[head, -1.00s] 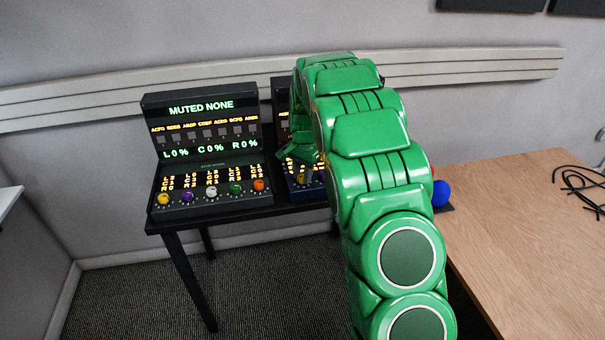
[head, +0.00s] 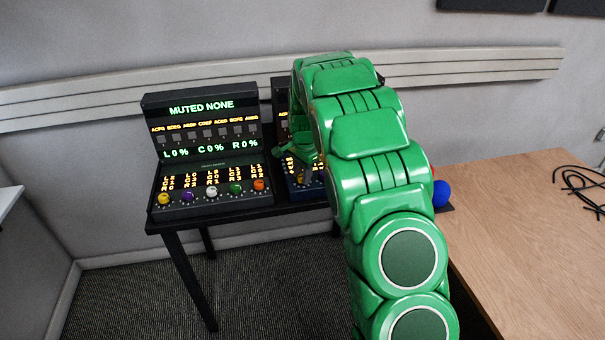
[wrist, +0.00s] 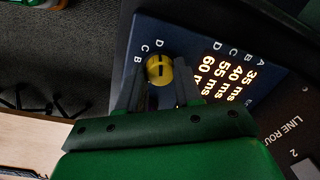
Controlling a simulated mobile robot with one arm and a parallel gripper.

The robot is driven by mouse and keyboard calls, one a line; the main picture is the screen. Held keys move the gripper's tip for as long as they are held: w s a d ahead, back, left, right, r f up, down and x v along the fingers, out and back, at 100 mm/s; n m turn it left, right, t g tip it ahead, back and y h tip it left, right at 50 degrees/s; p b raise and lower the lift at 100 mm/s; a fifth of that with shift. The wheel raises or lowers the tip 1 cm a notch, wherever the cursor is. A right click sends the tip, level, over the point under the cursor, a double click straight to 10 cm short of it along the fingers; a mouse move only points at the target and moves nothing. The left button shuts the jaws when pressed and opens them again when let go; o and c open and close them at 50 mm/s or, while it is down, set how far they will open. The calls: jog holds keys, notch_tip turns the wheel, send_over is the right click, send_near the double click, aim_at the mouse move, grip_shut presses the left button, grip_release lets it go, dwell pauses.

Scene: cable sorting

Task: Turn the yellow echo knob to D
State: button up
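The yellow echo knob (wrist: 159,69) sits on a dark blue panel (wrist: 190,35) in the wrist view. The letters B, C and D are printed around its far-left side. A dark mark shows on the knob's face, lined up roughly with the D above it; which end points is hard to tell. My gripper (wrist: 160,80) has one dark finger on each side of the knob, close against it; exact contact is hard to see. In the head view my green arm hides most of this panel (head: 312,190) and the knob.
A lit display beside the knob (wrist: 228,75) lists A to D with ms values. In the head view another console (head: 210,150) with several coloured knobs stands left on the black table (head: 290,212). A wooden table (head: 530,240) with black cables (head: 580,190) is at right.

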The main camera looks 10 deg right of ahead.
jog(key=o, duration=0.4)
jog(key=shift+r, duration=0.1)
notch_tip(320, 180, up, 7)
jog(key=shift+s+d+f, duration=0.1)
jog(key=shift+d, duration=0.05)
jog(key=shift+s+r, duration=0.1)
jog(key=shift+r, duration=0.3)
